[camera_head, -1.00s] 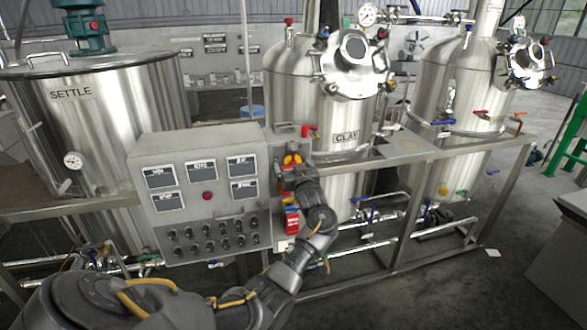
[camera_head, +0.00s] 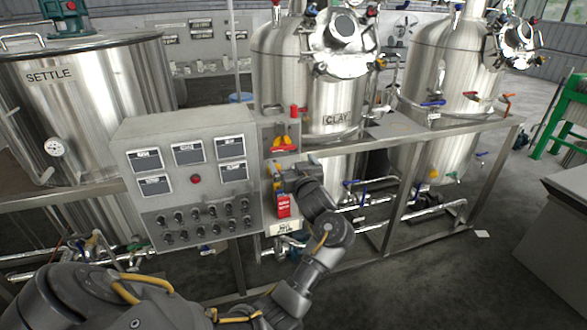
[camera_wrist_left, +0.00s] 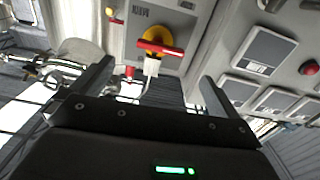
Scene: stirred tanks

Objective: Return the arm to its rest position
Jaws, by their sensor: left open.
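My left arm comes in from the lower left of the head view. Its gripper (camera_head: 280,174) is just below and in front of a red-and-yellow rotary switch (camera_head: 284,143) on the grey plate right of the control panel. The left wrist view shows the two fingers of the gripper (camera_wrist_left: 157,72) spread apart with nothing held between them. The switch, with its red handle crosswise on a yellow disc (camera_wrist_left: 160,45), lies beyond the fingertips and apart from them. My right gripper is not in view.
The grey control panel (camera_head: 190,190) is close to the left of my gripper. A red tag-like item (camera_head: 283,207) hangs beside the wrist. The SETTLE tank (camera_head: 110,100), the CLAY tank (camera_head: 283,75) and a metal frame (camera_head: 400,205) stand around. Open floor (camera_head: 430,285) is at lower right.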

